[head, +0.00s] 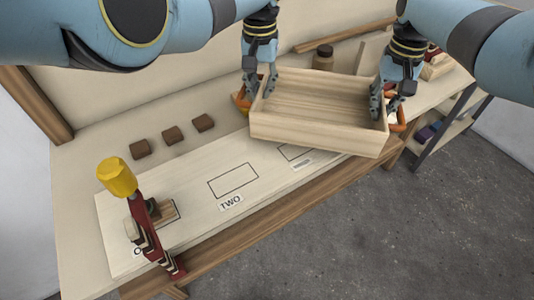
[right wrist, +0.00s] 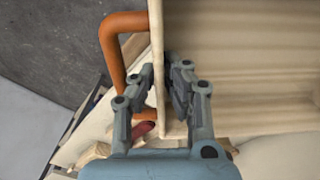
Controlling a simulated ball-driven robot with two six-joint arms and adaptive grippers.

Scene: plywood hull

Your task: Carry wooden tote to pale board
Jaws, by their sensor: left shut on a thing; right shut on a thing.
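The wooden tote (head: 315,132) is an open, empty, light wood box, tilted a little in the head view. My left gripper (head: 262,92) is shut on its left end wall. My right gripper (head: 382,108) is shut on its right end wall. In the right wrist view my right gripper (right wrist: 160,92) has a finger on each side of the tote wall (right wrist: 157,60), beside an orange handle (right wrist: 118,50). The pale board (head: 190,195) lies on the bench with outlined rectangles, one labelled TWO. The tote overlaps the board's right end in the picture and partly hides the third rectangle.
A red clamp with a yellow handle (head: 117,177) stands at the board's left end, beside a brown block (head: 163,213). Several dark brown blocks (head: 172,135) lie behind the board. A brown jar (head: 323,57) stands behind the tote. The board around TWO is clear.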

